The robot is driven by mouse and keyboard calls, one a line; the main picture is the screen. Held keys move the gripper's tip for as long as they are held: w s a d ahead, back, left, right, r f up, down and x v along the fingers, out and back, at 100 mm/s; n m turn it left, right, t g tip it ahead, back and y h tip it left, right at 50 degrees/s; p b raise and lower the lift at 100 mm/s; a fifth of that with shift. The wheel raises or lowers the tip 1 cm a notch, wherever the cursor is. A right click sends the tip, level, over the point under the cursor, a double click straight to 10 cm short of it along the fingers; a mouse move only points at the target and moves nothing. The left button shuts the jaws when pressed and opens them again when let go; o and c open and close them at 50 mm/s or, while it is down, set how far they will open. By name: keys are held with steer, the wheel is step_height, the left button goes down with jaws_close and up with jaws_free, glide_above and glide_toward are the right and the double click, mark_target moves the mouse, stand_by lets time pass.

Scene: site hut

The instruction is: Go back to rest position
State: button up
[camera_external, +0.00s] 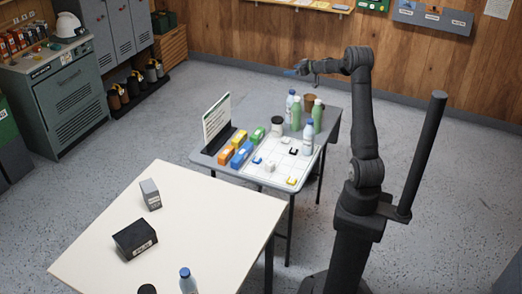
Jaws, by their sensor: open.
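My gripper (298,71) is at the end of my raised arm, in the upper middle of the external view. It is open, with no object visible in it. It appears high over the far end of the small grey table (205,180), apart from the things standing there. The fingers are small and dark in this view, so their exact gap is hard to see.
Below my gripper stand green bottles (318,117), white bottles with blue caps (308,138) and a brown cup (310,99). A white grid board (272,166), coloured boxes (241,154) and a sign (216,117) share the table. A cream table (190,235) is in front.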

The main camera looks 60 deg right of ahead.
steer(key=shift+w+a+r, duration=0.15)
steer(key=shift+w+a, duration=0.85)
steer(key=shift+w, duration=0.25)
steer(key=s+d+f+h, duration=0.1)
steer(key=s+d, duration=0.4)
steer(key=s, duration=0.4)
steer(key=s+d+f+m, duration=0.1)
steer(key=s+d, duration=0.4)
steer(key=s, duration=0.4)
steer(key=shift+d+m+g+h, duration=0.3)
steer(key=shift+d+g+h, duration=0.1)
